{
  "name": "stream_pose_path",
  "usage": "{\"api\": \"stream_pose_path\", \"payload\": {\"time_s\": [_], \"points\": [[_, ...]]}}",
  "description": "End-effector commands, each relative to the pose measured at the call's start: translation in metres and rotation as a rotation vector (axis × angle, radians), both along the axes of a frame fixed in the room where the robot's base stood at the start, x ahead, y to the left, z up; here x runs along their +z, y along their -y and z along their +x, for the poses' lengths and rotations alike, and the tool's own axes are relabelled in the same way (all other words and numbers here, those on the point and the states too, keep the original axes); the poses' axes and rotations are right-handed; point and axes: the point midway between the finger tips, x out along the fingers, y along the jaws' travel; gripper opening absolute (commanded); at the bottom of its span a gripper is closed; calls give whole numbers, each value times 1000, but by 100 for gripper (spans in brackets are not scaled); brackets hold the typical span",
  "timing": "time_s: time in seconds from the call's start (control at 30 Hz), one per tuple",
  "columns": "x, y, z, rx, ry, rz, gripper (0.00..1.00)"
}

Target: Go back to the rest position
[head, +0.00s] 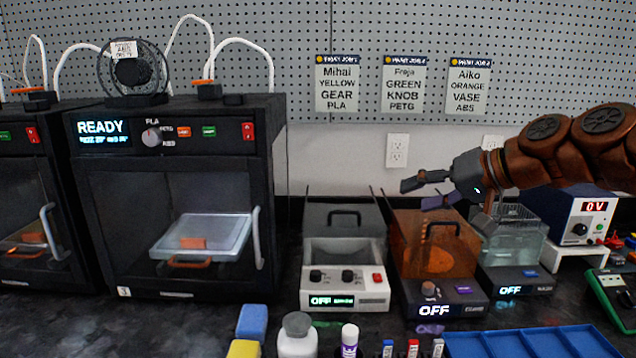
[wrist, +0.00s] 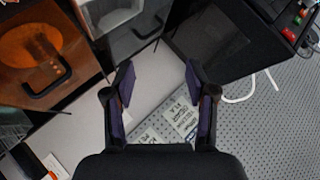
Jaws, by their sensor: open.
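My gripper (head: 430,191) is in the right half of the head view, at the end of my brown arm reaching in from the right edge. It is open and empty, in the air in front of the back wall, above the orange-lidded machine. In the wrist view its two purple-padded fingers (wrist: 160,100) stand wide apart with nothing between them. The orange-lidded machine (head: 437,243) shows OFF and also appears at the upper left of the wrist view (wrist: 27,60).
A black 3D printer (head: 180,190) reading READY stands left. A white machine (head: 345,285) reading OFF and a clear tank (head: 514,250) flank the orange-lidded one. Bottles, markers and a blue tray (head: 530,343) line the front. Job cards (head: 404,84) hang on the pegboard.

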Motion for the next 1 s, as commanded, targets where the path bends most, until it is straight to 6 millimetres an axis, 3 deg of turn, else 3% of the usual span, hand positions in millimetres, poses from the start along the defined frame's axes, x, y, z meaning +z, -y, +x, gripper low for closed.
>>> {"api": "stream_pose_path", "payload": {"time_s": [0.03, 0.2, 0.4, 0.57, 0.8, 1.0], "points": [[8, -20, -17, 35, -35, -42, 56], [-10, -64, -73, 116, -158, -188, 56], [-39, -83, -144, 167, -319, -365, 56], [-64, -75, -205, 173, -460, -505, 56], [-89, -38, -296, 130, -673, -682, 56], [-101, -13, -345, 90, -791, -759, 56]]}}
